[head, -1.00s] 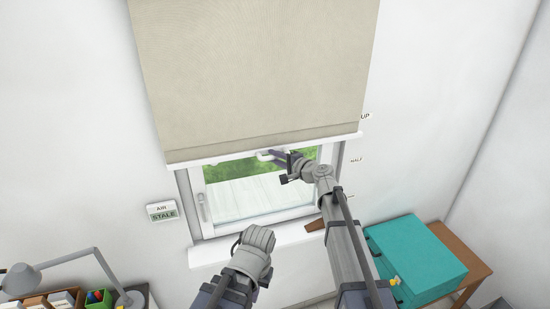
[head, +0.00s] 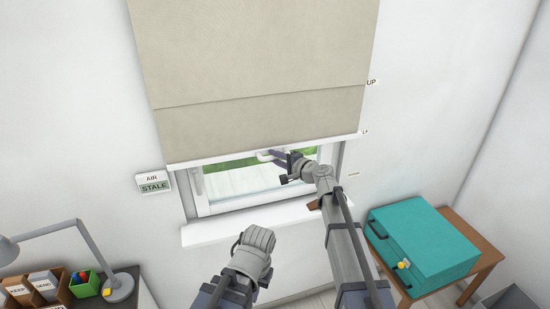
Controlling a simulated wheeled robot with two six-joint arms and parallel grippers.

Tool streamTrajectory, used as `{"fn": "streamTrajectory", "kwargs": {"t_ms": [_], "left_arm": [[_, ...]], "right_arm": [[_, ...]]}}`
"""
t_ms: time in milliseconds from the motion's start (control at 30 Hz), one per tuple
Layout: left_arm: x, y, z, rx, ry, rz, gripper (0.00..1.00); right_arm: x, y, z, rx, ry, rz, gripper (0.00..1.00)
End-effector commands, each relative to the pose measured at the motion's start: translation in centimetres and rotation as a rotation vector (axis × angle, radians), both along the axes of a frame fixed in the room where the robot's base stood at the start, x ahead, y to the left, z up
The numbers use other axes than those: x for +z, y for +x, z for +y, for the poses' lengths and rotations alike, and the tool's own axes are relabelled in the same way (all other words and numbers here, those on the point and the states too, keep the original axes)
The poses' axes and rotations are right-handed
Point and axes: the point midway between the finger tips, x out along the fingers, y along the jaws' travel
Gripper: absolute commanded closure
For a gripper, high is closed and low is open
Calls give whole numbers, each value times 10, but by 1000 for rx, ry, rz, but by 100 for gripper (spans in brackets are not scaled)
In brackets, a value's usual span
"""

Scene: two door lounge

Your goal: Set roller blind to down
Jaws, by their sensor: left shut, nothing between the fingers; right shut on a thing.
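The beige roller blind (head: 240,75) hangs over the upper part of the window (head: 250,178), with a strip of glass showing below its white bottom bar (head: 215,160). A small pale handle (head: 263,154) sits at the middle of that bar. My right gripper (head: 277,156) is shut on the handle; its fingers partly hide it. My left gripper (head: 260,237) is shut and empty, below the sill and away from the blind. On the wall right of the blind are an UP label (head: 371,82), a partly covered label (head: 364,132) and a lower, unreadable label (head: 353,174).
The white sill (head: 210,234) juts out under the window. A teal case (head: 425,240) lies on a wooden table (head: 480,258) at right. A lamp (head: 75,235) and organizer boxes (head: 35,290) stand at lower left. An AIR STALE sign (head: 153,184) hangs left of the window.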

Motion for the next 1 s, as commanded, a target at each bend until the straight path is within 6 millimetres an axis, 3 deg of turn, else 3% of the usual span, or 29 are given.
{"fn": "streamTrajectory", "kwargs": {"t_ms": [33,700,1000], "left_arm": [[-29,0,0,-3,1,0,100],[-204,0,0,-7,2,0,100],[-250,0,0,-7,2,0,100]], "right_arm": [[-29,-1,0,2,-1,0,100],[-205,-1,0,2,-2,1,100],[-250,-1,0,2,-2,1,100]]}}
